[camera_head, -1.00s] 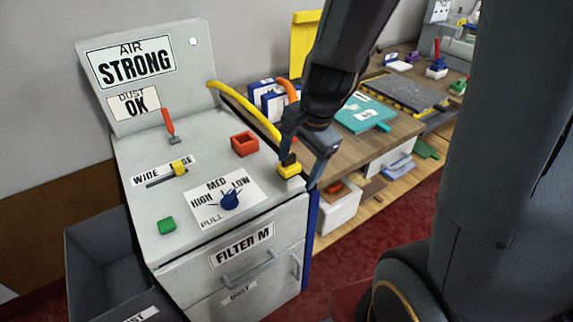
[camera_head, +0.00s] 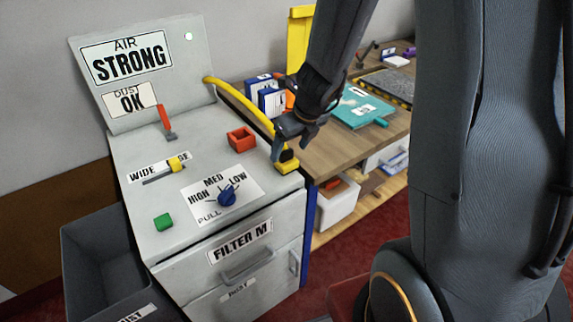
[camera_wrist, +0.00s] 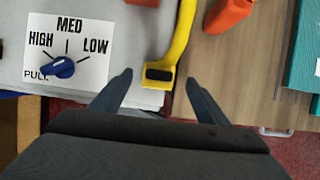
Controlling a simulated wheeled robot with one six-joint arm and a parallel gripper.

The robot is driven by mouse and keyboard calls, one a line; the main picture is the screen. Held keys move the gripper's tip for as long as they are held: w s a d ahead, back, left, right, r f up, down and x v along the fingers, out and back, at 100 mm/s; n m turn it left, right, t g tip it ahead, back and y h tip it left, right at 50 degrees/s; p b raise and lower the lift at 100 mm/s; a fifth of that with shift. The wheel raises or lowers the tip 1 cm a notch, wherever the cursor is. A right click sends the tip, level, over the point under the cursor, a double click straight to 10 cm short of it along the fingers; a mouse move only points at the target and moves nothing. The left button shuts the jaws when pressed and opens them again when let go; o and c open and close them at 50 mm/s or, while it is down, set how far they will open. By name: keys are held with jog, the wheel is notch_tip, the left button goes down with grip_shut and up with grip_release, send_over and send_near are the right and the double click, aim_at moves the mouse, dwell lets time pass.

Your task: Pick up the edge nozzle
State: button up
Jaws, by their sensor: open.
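The edge nozzle is most likely the yellow piece with a black slot (camera_head: 287,163) at the near end of a curved yellow hose, at the right edge of the grey machine top. It also shows in the wrist view (camera_wrist: 159,76), lying ahead of the fingertips and between their lines. My gripper (camera_head: 288,150) is open and empty just above and beside it in the head view. In the wrist view my gripper's two fingers (camera_wrist: 158,80) are spread wide on either side of the yellow end. I cannot tell whether a finger touches it.
The grey machine (camera_head: 190,235) carries a blue knob (camera_head: 227,195), a yellow slider (camera_head: 176,165), a green button (camera_head: 163,222), a red lever (camera_head: 166,122) and a red square holder (camera_head: 241,139). A wooden bench (camera_head: 345,150) with a teal folder (camera_head: 358,110) lies to the right.

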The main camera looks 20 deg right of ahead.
aim_at(288, 152)
jog(key=b+x, duration=0.2)
jog(key=x, duration=0.2)
jog(key=shift+w+a+f, duration=0.1)
jog(key=shift+a+f, duration=0.05)
jog(key=shift+f, duration=0.05)
jog(key=c, duration=1.3)
